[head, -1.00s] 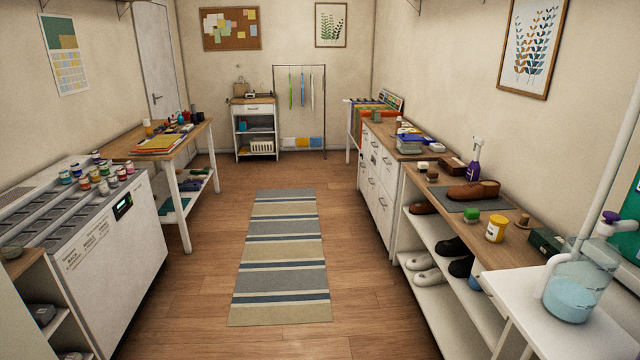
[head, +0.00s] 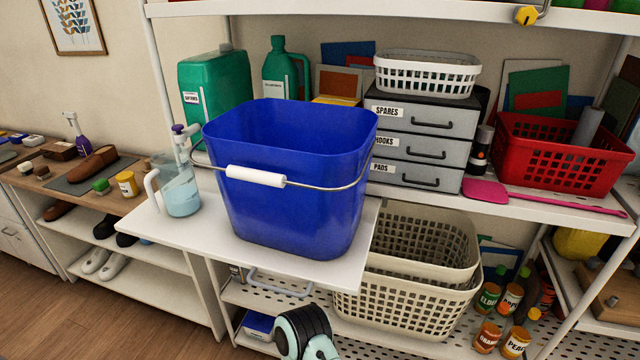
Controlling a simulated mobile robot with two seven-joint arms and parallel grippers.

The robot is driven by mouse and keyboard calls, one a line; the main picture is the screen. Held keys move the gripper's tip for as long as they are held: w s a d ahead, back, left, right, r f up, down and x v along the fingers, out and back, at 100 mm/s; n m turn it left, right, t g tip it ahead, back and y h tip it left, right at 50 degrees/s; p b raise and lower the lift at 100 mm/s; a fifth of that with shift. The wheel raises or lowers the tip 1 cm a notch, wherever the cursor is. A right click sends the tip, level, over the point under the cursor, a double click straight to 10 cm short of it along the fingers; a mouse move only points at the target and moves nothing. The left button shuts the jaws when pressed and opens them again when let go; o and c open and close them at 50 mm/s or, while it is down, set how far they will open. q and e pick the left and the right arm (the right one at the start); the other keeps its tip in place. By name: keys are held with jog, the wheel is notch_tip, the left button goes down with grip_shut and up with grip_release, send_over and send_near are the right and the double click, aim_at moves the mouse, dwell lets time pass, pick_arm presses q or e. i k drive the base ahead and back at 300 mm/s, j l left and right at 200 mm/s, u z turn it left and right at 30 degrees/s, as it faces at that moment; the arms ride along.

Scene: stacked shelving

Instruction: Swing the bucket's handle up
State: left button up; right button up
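A blue bucket (head: 300,200) stands upright on a white pull-out shelf (head: 190,235) in the middle of the head view. Its wire handle with a white grip (head: 256,176) hangs down against the near side, a little below the rim. A rounded black and pale part of one of my arms shows at the bottom edge, below the shelf and apart from the bucket. No gripper fingers show in the view.
A clear jug (head: 177,185) with blue liquid stands left of the bucket, close to it. Behind are green containers (head: 213,95) and a grey drawer unit (head: 424,142). A pink swatter-like tool (head: 540,199) lies at right. Stacked beige baskets (head: 400,302) sit below.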

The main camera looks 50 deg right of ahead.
aim_at(279, 181)
jog(key=l+z, duration=0.45)
jog(key=i+l+z, duration=0.1)
jog(key=l+z, duration=0.3)
jog(key=k+l+u, duration=0.1)
jog(key=l+u, duration=0.2)
jog(key=k+l, duration=0.05)
